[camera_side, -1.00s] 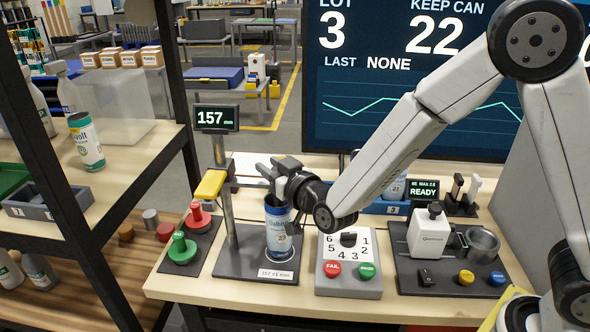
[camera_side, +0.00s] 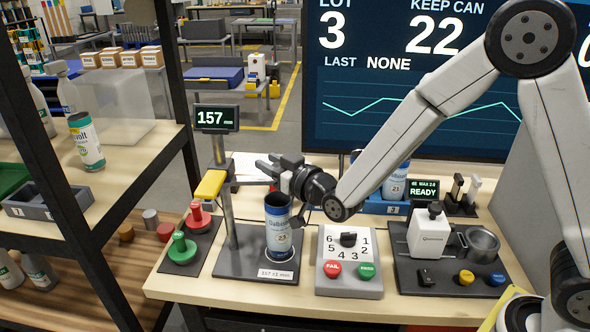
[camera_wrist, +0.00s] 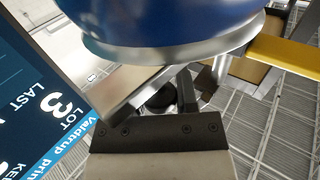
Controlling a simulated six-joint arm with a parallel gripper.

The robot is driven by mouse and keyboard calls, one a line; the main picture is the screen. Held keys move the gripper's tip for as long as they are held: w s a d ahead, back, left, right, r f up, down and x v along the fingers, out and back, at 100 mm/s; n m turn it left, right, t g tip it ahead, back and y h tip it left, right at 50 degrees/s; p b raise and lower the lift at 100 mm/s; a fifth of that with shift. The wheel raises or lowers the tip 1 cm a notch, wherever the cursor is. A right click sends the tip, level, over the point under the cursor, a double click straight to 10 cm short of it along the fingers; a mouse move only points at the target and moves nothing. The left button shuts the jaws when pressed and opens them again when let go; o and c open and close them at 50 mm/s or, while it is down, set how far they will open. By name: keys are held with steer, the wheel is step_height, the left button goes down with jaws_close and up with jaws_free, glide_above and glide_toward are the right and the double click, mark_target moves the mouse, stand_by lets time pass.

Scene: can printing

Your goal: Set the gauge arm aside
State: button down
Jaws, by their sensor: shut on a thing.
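The gauge arm (camera_side: 248,181) is a thin pale bar reaching right from the gauge post (camera_side: 227,205), with a yellow block (camera_side: 210,184) at its left end. My gripper (camera_side: 266,168) is at the bar's right end, behind and above the can, shut on the bar. Its fingers partly hide the grip. The blue and white can (camera_side: 279,232), marked 23, stands upright on the gauge base with its dark open top showing. In the wrist view, the blue can (camera_wrist: 170,18) with its silvery rim fills the top, close to my gripper (camera_wrist: 160,88); a yellow bar shows at right.
The gauge display (camera_side: 216,118) reads 157 mm. Red and green stamps (camera_side: 183,248) stand left of the base. A dial box (camera_side: 348,262) with red and green buttons stands right of it. A blue holder with another can (camera_side: 395,186) is behind, and a large screen (camera_side: 410,90) beyond.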

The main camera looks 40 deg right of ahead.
steer(key=shift+c, duration=2)
jaws_free()
steer(key=shift+s, duration=0.15)
steer(key=s+d, duration=0.1)
steer(key=s, duration=0.6)
steer(key=shift+s, duration=0.25)
steer(key=shift+w+r, duration=0.1)
steer(key=shift+w, duration=0.05)
